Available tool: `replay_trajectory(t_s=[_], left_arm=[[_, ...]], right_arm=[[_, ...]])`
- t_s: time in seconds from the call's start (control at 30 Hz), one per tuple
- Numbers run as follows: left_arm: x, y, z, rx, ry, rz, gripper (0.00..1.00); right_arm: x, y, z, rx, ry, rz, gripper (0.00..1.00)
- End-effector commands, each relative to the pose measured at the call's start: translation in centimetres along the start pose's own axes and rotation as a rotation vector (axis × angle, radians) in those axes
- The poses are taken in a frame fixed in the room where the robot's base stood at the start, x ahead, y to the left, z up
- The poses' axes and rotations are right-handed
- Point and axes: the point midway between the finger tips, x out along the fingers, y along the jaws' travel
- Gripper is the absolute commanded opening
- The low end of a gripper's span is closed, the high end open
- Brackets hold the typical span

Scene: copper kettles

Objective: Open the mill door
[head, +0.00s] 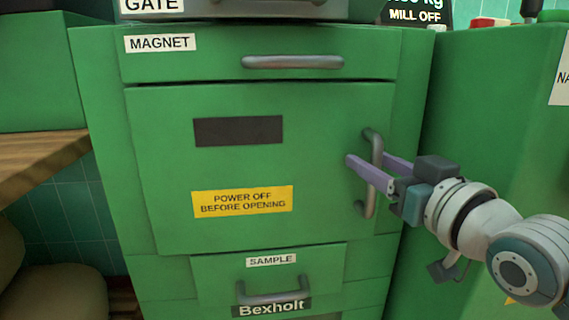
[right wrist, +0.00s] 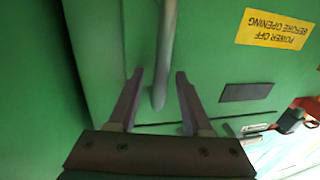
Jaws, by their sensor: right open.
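The mill door (head: 290,150) is a green panel with a dark plate and a yellow "POWER OFF BEFORE OPENING" label (head: 242,201). It looks shut in its frame. Its vertical grey handle (head: 375,150) is on the right side. My right gripper (head: 369,160) is open at the handle, one finger on each side of it. In the right wrist view, the handle (right wrist: 166,50) runs down between the two fingers of the gripper (right wrist: 159,72), with gaps on both sides. My left gripper is not in view.
Above the door is the "MAGNET" drawer (head: 220,60) and below it the "SAMPLE" drawer (head: 222,280), each with a handle. A display reading "MILL OFF" (head: 415,14) stands at the top. A green cabinet (head: 500,120) is on the right, a wooden top (head: 40,160) on the left.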

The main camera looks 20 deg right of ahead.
Motion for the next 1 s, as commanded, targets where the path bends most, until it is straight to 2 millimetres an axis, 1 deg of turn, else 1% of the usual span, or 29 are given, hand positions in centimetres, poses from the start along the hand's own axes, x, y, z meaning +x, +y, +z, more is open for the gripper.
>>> replay_trajectory(t_s=[0.2, 0.63, 1.0], left_arm=[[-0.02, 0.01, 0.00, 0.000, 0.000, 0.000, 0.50], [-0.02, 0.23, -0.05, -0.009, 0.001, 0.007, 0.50], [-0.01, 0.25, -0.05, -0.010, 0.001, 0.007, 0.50]], right_arm=[[0.01, 0.00, -0.01, 0.000, 0.000, 0.000, 0.48], [-0.01, 0.00, -0.01, 0.000, 0.000, 0.000, 0.00], [-0.02, 0.00, -0.01, 0.001, 0.000, 0.000, 0.00]])
